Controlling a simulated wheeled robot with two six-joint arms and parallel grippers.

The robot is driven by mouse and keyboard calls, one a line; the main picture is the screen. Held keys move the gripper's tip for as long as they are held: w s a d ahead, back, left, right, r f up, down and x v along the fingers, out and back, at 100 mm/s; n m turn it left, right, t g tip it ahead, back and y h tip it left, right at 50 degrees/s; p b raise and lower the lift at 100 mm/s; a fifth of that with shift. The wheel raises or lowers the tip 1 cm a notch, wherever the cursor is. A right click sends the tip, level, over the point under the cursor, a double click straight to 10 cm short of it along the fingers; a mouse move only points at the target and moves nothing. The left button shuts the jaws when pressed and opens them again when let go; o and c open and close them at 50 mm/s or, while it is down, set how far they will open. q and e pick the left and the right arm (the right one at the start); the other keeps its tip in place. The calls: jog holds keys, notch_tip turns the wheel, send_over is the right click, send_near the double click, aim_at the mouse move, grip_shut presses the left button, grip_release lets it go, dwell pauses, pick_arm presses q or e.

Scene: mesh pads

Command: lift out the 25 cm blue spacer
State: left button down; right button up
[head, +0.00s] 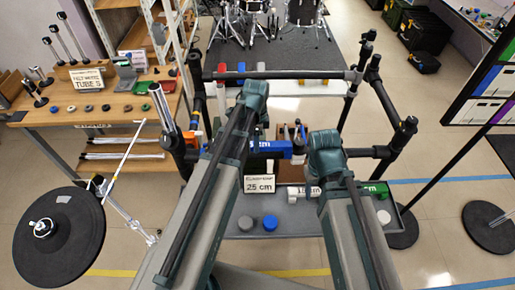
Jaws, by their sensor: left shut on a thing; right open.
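The blue spacer (270,147) shows between my two arms, lying roughly level across the picture, with part of a white cm label. My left arm comes up from the lower left and hides the spacer's left end. My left gripper is shut on the spacer, but its fingers are mostly hidden, so the exact grip cannot be told. My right arm stands to the right of the spacer. Its gripper is hidden behind the arm and cannot be made out.
A black tube frame (280,75) surrounds the spot. A wooden bench (120,110) is at left, a round black pad (60,228) lower left.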

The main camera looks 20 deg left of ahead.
pick_arm(q)
jog(key=shift+r+p, duration=2.4)
jog(key=shift+r, duration=0.2)
